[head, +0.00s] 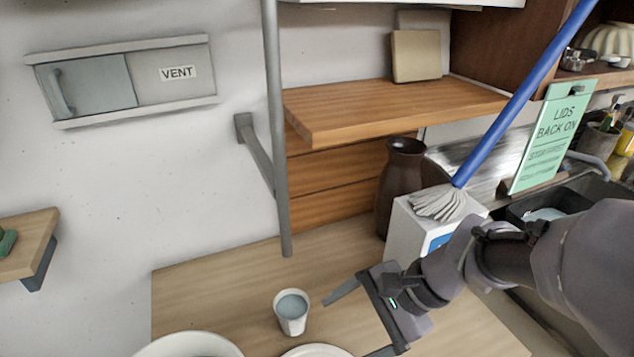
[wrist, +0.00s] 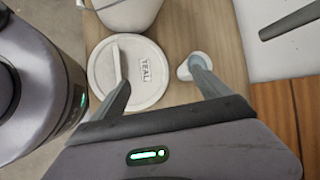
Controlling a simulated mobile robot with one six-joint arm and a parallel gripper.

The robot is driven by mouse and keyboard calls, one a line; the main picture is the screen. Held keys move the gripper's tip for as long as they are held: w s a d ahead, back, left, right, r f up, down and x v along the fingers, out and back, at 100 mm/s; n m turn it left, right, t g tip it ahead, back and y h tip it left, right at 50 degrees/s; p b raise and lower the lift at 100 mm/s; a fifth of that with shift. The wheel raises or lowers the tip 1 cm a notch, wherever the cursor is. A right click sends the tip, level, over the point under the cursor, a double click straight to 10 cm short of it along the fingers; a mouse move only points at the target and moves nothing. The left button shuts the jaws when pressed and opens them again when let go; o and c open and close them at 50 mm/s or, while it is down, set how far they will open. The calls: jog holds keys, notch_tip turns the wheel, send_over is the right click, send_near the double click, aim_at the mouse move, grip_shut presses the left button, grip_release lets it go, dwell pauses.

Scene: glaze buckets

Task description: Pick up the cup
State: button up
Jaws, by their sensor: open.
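The cup (head: 291,312) is small and pale with a grey-blue top or contents. It stands upright on the wooden counter (head: 215,290). My gripper (head: 347,328) is open and empty, just to the right of the cup in the head view. In the wrist view the cup (wrist: 186,70) is beside the right finger, which covers part of it. I cannot tell whether they touch. The left finger of my gripper (wrist: 160,76) overlaps a round white lid marked TEAL (wrist: 148,92).
A white bucket (head: 190,346) stands front left of the cup. A grey vertical pole (head: 275,130) hangs behind it. A dark brown vase (head: 398,185) and a white box (head: 408,225) with a blue-handled brush (head: 525,90) stand to the right. The counter left of the cup is clear.

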aim_at(293, 316)
jog(key=w+f+m+y, duration=0.1)
jog(key=w+f+m, duration=0.1)
jog(key=w+f, duration=0.1)
jog(key=w+f+m+y, duration=0.2)
jog(key=w+f+m, duration=0.1)
jog(key=f, duration=0.1)
jog(key=w+f+m+t+y, duration=0.1)
jog(key=w+f+m+y, duration=0.1)
jog(key=w+f+m, duration=0.1)
jog(key=shift+w+a+f, duration=0.35)
jog(key=shift+w+f, duration=0.05)
jog(key=shift+w, duration=0.05)
jog(key=shift+m, duration=0.3)
jog(key=b+x, duration=0.5)
jog(key=x, duration=0.7)
jog(key=shift+w+a+f, duration=0.1)
jog(key=shift+f, duration=0.1)
jog(key=shift+r, duration=0.1)
jog(key=c, duration=1.9)
jog(key=shift+r, duration=0.15)
